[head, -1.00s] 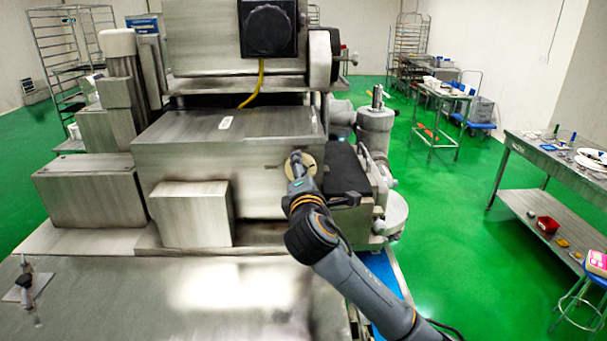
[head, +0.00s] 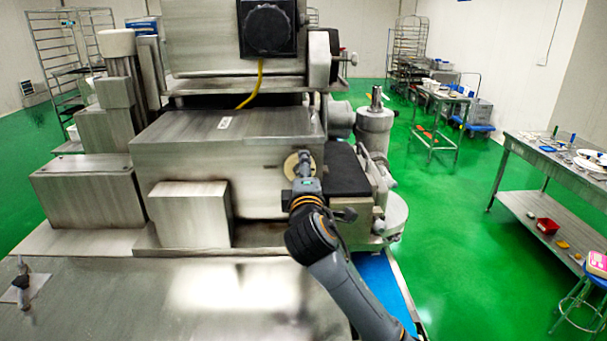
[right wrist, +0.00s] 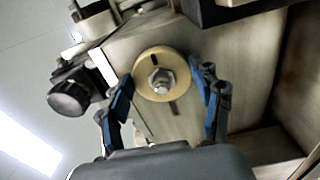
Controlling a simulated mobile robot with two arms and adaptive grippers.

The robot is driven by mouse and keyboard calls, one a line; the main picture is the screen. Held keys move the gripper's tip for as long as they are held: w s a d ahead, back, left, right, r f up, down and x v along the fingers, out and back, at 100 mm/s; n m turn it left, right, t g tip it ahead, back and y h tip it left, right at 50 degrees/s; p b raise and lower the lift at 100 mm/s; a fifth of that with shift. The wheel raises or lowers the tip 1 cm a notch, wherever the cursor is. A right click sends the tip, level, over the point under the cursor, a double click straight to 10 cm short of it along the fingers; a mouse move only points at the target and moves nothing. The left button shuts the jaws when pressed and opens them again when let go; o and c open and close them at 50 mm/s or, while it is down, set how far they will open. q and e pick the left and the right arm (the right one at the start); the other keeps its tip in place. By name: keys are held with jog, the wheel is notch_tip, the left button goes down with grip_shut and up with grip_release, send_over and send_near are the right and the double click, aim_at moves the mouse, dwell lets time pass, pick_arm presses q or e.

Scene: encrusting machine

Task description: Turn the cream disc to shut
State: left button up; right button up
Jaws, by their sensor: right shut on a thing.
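The cream disc (head: 291,166) is on the front face of the steel housing, towards its right end, partly hidden by my right gripper (head: 304,165). In the right wrist view the disc (right wrist: 149,91) is round, with a metal hex nut at its centre and a small dark mark on its rim. A dark mark also shows on the housing beside the disc. The two blue-and-grey fingers of my right gripper (right wrist: 163,80) stand on opposite sides of the disc, shut on it.
A grey block (head: 190,213) juts out left of the disc. A black pad (head: 345,172) and a dark knob (head: 346,214) are close on its right. A steel table (head: 160,300) lies in front. Open green floor (head: 450,240) is at the right.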

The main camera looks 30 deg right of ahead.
jog(key=o, duration=1.2)
jog(key=v, duration=1.2)
jog(key=shift+d, duration=0.1)
jog(key=shift+f, duration=0.1)
